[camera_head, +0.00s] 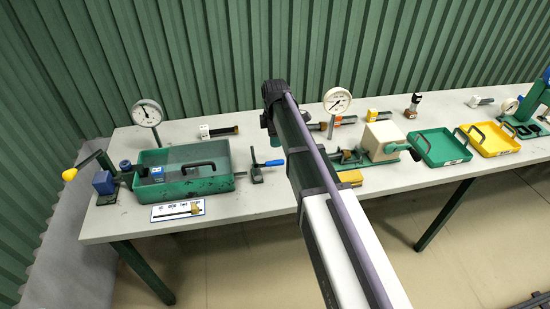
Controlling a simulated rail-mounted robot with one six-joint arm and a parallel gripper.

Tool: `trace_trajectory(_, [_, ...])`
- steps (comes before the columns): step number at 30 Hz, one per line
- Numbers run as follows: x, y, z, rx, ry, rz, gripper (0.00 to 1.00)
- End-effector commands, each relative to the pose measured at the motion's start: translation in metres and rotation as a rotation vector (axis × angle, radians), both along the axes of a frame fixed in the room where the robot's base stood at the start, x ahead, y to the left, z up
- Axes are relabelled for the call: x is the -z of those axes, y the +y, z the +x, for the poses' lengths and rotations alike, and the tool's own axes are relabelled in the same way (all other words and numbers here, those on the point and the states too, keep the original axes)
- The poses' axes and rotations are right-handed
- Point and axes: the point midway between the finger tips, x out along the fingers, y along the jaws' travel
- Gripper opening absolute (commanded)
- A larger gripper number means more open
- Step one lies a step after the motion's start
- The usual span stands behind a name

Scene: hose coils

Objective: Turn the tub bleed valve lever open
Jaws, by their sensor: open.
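The green tub (205,184) with a clear lid and black handle stands on the left part of the bench. Just right of it is a small dark valve (256,177) with a blue lever (270,163); the lever points right, roughly level. I take this as the bleed valve. My gripper (271,139) is at the far end of my arm, above the bench and beyond the blue lever, apart from it. Its fingers are mostly hidden by the arm, and I see nothing held.
A pump handle with a yellow knob (70,174) and blue block (104,183) stand left of the tub. Gauges (147,113) and (337,100) rise behind. A label card (178,210) lies in front. Right of my arm are a beige block (384,140), a green tray (438,147) and a yellow tray (487,138).

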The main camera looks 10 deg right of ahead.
Motion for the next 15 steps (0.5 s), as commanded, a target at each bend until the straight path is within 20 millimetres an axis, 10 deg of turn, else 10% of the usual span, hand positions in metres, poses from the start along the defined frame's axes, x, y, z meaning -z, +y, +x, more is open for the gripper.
trace_trajectory(8, [0.007, 0.000, -0.003, -0.087, 0.000, 0.000, 0.48])
trace_trajectory(15, [0.052, 0.000, -0.003, -0.086, 0.000, 0.000, 0.48])
